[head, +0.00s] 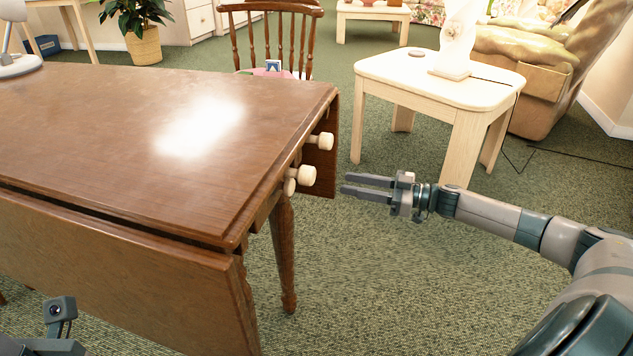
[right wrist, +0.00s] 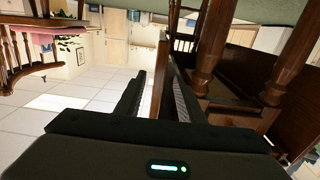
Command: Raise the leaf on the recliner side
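The brown drop-leaf table (head: 100,110) fills the left of the head view. Its near leaf (head: 130,270) hangs down, and its far leaf (head: 322,160), on the side nearer the recliner (head: 545,60), hangs down too. Pale knobs (head: 307,175) stick out from the table's end under the top. My right gripper (head: 343,184) is open and empty, to the right of the knobs and far leaf, apart from them. In the right wrist view, the upright edge of a wooden panel (right wrist: 161,75) shows beyond and between the open fingers. My left gripper's fingers are out of view.
A pale side table (head: 430,75) with a white ornament (head: 459,35) stands beyond my right arm. A spindle-back chair (head: 270,35) stands behind the table. A turned table leg (head: 284,255) stands below the table's end. Green carpet between the tables is clear.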

